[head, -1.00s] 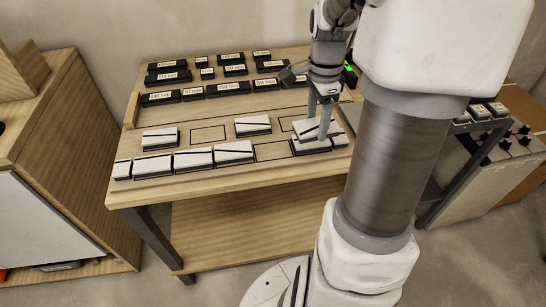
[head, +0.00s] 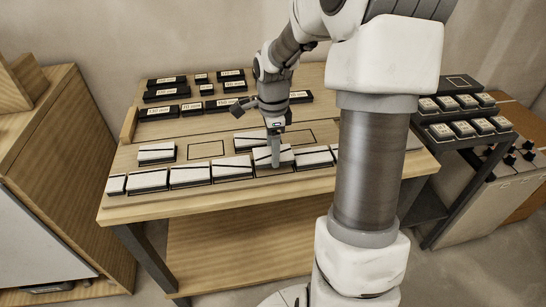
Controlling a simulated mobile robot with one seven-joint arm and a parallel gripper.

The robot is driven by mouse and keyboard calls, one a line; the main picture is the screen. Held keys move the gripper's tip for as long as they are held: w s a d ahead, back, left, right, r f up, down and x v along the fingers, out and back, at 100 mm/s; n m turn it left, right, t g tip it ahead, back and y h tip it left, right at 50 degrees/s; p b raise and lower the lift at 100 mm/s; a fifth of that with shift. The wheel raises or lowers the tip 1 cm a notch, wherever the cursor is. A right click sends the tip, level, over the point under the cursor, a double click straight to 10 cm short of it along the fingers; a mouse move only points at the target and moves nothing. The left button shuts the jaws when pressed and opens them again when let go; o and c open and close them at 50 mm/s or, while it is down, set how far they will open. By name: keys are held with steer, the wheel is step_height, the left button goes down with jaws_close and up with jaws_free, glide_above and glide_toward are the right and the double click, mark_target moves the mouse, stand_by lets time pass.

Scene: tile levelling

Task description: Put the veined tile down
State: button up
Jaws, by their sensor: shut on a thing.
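My gripper (head: 275,150) points straight down over the front row of tiles on the wooden bench (head: 215,203). It is shut on a white tile with a dark vein, the veined tile (head: 262,155). The held tile is over the front-row gap between a veined tile on its left (head: 232,168) and another on its right (head: 313,157). It looks slightly higher than these neighbours; I cannot tell whether its underside touches anything. The near finger hides part of its face.
More tiles continue the front row leftward (head: 190,176). Behind are a tile at left (head: 157,153), one partly behind my gripper (head: 250,140), and two empty outlines (head: 206,150) (head: 299,137). Labelled black blocks (head: 158,113) stand farther back. A dark rack (head: 462,116) is at right.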

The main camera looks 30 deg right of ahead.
steer(key=shift+f, duration=1.1)
steer(key=shift+f+b, duration=0.25)
steer(key=shift+b, duration=0.1)
steer(key=o, duration=1.4)
steer(key=shift+r, duration=0.1)
steer(key=shift+o, duration=0.2)
steer(key=shift+r, duration=0.1)
step_height(320, 180, up, 12)
steer(key=p, duration=0.4)
